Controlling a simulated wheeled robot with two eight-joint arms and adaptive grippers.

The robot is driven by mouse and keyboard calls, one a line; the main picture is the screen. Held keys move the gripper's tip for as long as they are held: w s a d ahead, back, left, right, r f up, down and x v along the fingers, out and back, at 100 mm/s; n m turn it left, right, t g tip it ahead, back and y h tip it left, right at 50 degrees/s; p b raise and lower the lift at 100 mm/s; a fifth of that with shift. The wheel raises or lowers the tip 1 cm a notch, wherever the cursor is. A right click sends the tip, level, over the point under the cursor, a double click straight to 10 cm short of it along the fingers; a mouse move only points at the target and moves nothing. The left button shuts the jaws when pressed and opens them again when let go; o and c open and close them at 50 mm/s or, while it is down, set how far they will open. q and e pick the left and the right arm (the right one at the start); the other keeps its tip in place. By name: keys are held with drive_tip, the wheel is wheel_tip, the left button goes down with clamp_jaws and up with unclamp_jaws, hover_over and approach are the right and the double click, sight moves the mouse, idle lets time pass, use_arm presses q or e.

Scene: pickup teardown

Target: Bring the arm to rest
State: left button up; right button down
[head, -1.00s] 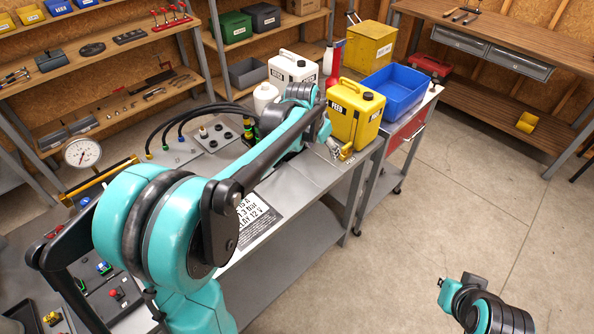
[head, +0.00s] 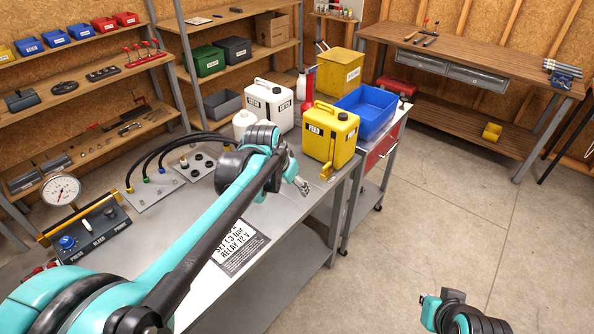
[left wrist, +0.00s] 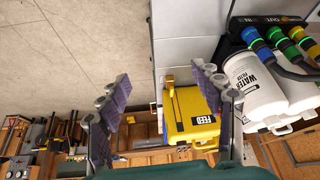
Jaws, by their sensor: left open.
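My left arm reaches from the lower left over the metal bench (head: 285,212) in the head view. Its gripper (head: 297,182) is above the bench top, in front of the yellow FEED can (head: 330,132), with nothing seen in it. In the left wrist view the two fingers of the left gripper (left wrist: 160,74) stand wide apart and empty, with the yellow FEED can (left wrist: 190,112) beyond them. My right gripper (head: 428,302) is at the bottom right of the head view, over the floor. It is too small to tell its jaw state.
A white can (head: 268,104) and a blue bin (head: 367,112) stand near the yellow can. A gauge (head: 61,189), a control box (head: 92,232) and black hoses (head: 165,155) are on the left. White filter canisters (left wrist: 250,85) show at the wrist view's right. The floor (head: 430,215) is clear.

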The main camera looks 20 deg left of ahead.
use_arm(q)
drive_tip(key=shift+s, duration=0.1)
drive_tip(key=s+d+f+n+t+b, duration=0.1)
drive_tip(key=s+f, duration=0.2)
drive_tip(key=s, duration=0.7)
drive_tip(key=s+d+f+n+t+b, duration=0.1)
drive_tip(key=s+f, duration=0.2)
drive_tip(key=s, duration=0.8)
drive_tip(key=shift+f+y+b, duration=0.2)
drive_tip(key=shift+y+b, duration=0.1)
drive_tip(key=shift+y, duration=0.1)
